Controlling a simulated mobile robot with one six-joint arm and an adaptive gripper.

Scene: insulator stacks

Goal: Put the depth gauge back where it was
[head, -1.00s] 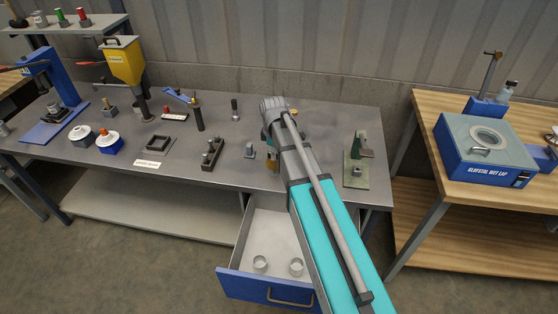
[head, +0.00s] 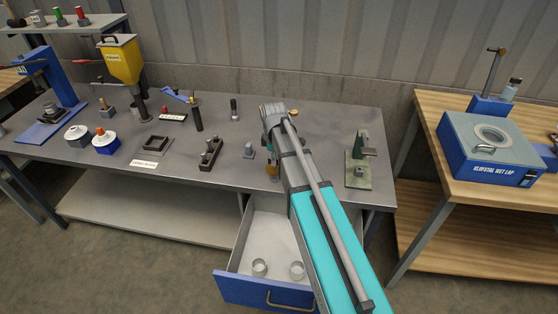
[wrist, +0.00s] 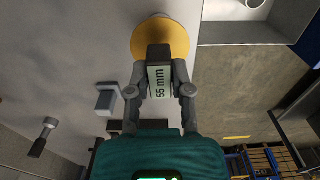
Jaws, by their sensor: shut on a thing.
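My gripper (wrist: 161,75) is shut on a dark block with a white "55 mm" label, which I take to be the depth gauge (wrist: 160,82). A round brass-yellow piece (wrist: 150,38) shows just beyond the block in the wrist view; I cannot tell whether it is joined to the gauge. In the head view my arm hides the gauge and most of the gripper. A bit of brass-yellow (head: 272,171) shows beside the arm near the front edge of the grey bench (head: 225,180).
A small grey block (head: 249,151) and a dark holder (head: 211,154) stand left of the arm. A green stand (head: 358,170) is to the right. An open drawer (head: 265,290) with two metal cups (head: 259,267) juts out below the bench front.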

